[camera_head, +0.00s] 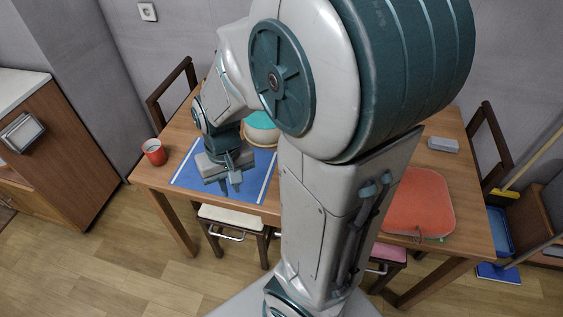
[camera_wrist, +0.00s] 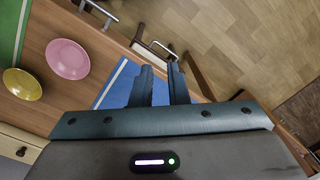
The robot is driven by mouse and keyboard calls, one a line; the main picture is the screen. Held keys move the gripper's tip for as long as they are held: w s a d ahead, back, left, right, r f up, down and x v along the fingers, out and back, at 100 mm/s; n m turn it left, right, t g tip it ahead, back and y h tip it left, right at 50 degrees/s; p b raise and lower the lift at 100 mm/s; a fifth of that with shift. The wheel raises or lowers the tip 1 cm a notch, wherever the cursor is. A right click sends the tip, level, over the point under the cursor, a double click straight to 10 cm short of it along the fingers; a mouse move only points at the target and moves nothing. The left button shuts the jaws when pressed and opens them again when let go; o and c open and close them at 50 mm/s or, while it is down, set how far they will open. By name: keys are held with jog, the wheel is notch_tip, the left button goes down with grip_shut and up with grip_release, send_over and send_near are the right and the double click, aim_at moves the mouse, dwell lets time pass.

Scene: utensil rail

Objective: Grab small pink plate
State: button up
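A small round pink plate (camera_wrist: 68,59) lies on the wooden table in the wrist view, at the upper left. It cannot be seen in the head view, where my arm covers the middle of the table. My gripper (camera_head: 230,183) is above the blue mat (camera_head: 188,170) near the table's front edge. In the wrist view my gripper (camera_wrist: 161,70) has its two fingers apart with a narrow gap and nothing between them. The pink plate is off to the left of the fingers, well apart from them.
A yellow plate (camera_wrist: 22,84) lies beside the pink one. A red mug (camera_head: 153,152) stands at the table's left end. A red pad (camera_head: 420,205) and a grey block (camera_head: 443,145) are on the right. Chairs and stools surround the table.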

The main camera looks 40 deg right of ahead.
jog(key=w+d+f+h, duration=0.1)
jog(key=d+f+h, duration=0.1)
jog(key=d+f, duration=0.2)
jog(key=w+d+f+m+g+h, duration=0.1)
jog(key=d+f+h, duration=0.2)
jog(key=d+f, duration=0.2)
jog(key=w+d+f+h, duration=0.2)
jog(key=d+f, duration=0.3)
jog(key=f, duration=0.2)
jog(key=shift+w+d+f+m+g+h+p, duration=0.1)
jog(key=shift+d+f+m+g+h+p, duration=0.1)
jog(key=shift+m+g+h+p, duration=0.15)
jog(key=shift+s+x, duration=0.15)
jog(key=shift+x, duration=1.15)
jog(key=shift+s+x, duration=0.15)
jog(key=shift+x, duration=1.1)
jog(key=shift+d+r, duration=0.1)
grip_shut()
jog(key=shift+r, duration=0.1)
